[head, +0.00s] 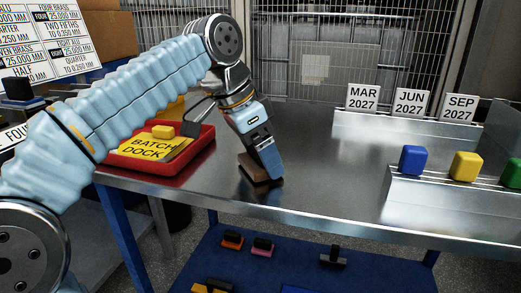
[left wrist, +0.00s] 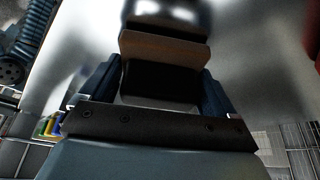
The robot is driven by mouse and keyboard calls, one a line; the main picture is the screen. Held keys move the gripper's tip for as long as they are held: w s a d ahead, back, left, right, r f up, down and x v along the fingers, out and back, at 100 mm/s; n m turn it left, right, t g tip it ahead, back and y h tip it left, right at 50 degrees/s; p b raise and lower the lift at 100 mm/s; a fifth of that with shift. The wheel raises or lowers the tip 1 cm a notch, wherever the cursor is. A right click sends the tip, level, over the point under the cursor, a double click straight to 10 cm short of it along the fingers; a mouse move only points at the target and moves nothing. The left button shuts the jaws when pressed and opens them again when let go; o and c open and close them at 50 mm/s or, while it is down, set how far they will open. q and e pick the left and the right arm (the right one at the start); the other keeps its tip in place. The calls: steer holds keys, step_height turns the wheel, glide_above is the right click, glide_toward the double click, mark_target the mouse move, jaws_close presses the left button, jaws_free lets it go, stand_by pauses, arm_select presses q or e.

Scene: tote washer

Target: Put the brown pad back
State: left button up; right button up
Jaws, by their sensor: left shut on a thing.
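My left gripper (head: 264,168) points down over the steel table, right of the red tray. It is shut on the brown pad (head: 249,165), which has a brown part and a black part in the left wrist view (left wrist: 165,48). The fingers stand on both sides of it. The pad is at or just above the table top; I cannot tell whether it touches. My right gripper is not in view.
At right stand date signs (head: 410,102) and a rack with blue (head: 413,160) and yellow blocks. A lower blue shelf (head: 290,262) holds several handled pads.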

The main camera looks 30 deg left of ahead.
arm_select(q)
steer(key=shift+f, duration=0.1)
stand_by(0.5)
steer(key=o, duration=1.2)
steer(key=shift+p+v, duration=2)
steer(key=shift+v, duration=0.4)
steer(key=p+v, duration=0.3)
steer(key=v, duration=0.1)
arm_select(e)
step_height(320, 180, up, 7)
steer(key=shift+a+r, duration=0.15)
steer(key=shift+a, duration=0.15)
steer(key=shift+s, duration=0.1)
